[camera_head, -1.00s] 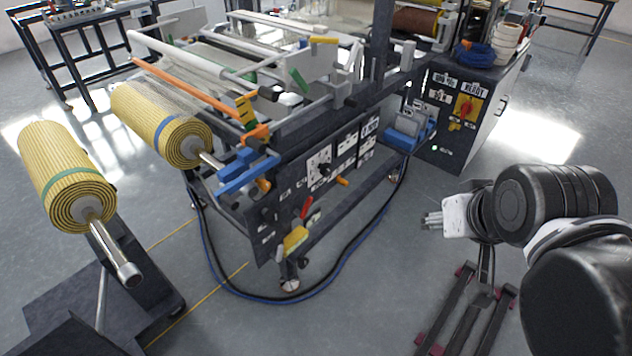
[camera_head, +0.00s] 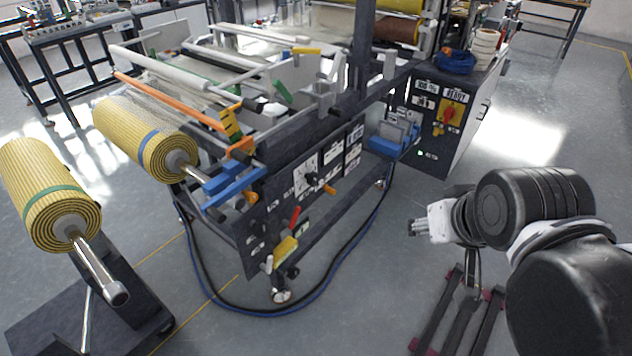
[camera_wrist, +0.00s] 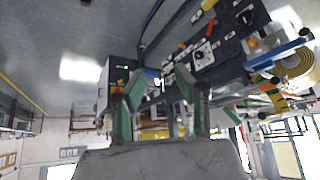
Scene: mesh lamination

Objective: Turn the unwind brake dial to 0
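A white square plate with a dark round dial (camera_head: 306,178) is on the dark front panel of the laminating machine (camera_head: 345,178). It looks like a scale dial, but its numbers are too small to read. It also shows in the wrist view as a white plate with a dark knob (camera_wrist: 204,55). Other small dark knobs (camera_head: 251,226) sit lower left on the panel; I cannot tell which is the unwind brake dial. My gripper (camera_head: 418,228) is right of the machine, over open floor, well apart from the panel. In the wrist view its green fingers (camera_wrist: 160,82) are spread with nothing held.
An orange handle, a red lever (camera_head: 294,216) and a yellow part (camera_head: 284,248) stick out from the panel. Blue bars (camera_head: 233,186) project at the left corner. A yellow roll (camera_head: 48,192) stands on a stand at left. Cables (camera_head: 330,285) loop on the floor. A control cabinet (camera_head: 441,118) stands behind.

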